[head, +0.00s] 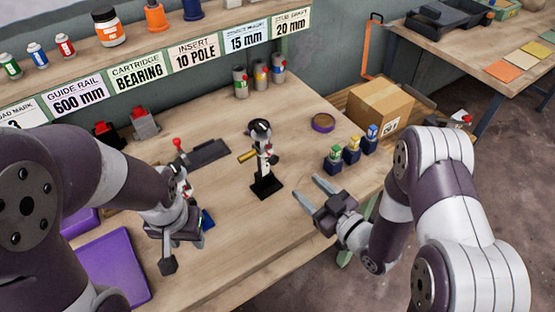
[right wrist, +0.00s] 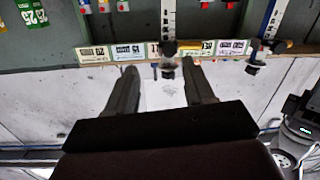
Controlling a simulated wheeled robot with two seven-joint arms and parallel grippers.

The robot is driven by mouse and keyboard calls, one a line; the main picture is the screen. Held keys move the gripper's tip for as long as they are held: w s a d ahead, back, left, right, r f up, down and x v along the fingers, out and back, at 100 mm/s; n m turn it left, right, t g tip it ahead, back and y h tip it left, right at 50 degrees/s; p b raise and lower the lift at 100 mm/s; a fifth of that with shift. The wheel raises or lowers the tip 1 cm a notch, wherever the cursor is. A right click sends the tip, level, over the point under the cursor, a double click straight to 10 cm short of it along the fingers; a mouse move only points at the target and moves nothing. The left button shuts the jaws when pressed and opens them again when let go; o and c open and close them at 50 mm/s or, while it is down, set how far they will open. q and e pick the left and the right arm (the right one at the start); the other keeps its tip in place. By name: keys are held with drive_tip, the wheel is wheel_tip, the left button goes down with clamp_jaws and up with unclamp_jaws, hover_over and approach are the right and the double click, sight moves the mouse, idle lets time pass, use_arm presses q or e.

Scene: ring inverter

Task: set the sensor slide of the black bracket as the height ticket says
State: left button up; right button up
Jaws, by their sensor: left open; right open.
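A slim upright stand with a black foot, pale column and black round top (head: 265,165), seemingly the black bracket, stands mid-bench. A brass-yellow rod sticks out from its left side. Its slide setting is too small to read. Label cards line the shelf edge, among them one reading 15 mm (head: 246,39) and one reading 20 mm (head: 292,23); their upper lines are blurred, and I cannot tell which is the height ticket. My right gripper (head: 310,190) is open and empty, right of the stand and apart from it; its spread fingers show in the right wrist view (right wrist: 163,82). My left gripper (head: 188,240) is open over the left bench, partly hidden by its wrist.
Three small colored-top blocks (head: 351,149) and a purple ring (head: 323,122) lie right of the stand. A black plate with a red knob (head: 204,153) lies to its left. A purple tray (head: 112,262) is at front left. A cardboard box (head: 380,103) stands beyond the bench.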

sight(275, 162)
drive_tip(key=x, duration=0.3)
drive_tip(key=r+p+x, duration=0.1)
drive_tip(key=x, duration=0.3)
drive_tip(key=a+p+x, duration=0.1)
drive_tip(key=x, duration=0.3)
drive_tip(key=shift+s+r, duration=0.25)
drive_tip(key=shift+s, duration=0.1)
drive_tip(key=shift+w+a, duration=0.35)
drive_tip(key=shift+a, duration=0.15)
drive_tip(key=shift+c, duration=1)
clamp_jaws()
wheel_tip(275, 162, down, 4)
drive_tip(key=b, duration=0.3)
drive_tip(key=shift+r, duration=0.4)
use_arm(q)
drive_tip(key=shift+s+a+f, duration=0.35)
drive_tip(key=shift+f, duration=0.15)
use_arm(e)
drive_tip(key=shift+o, duration=1)
unclamp_jaws()
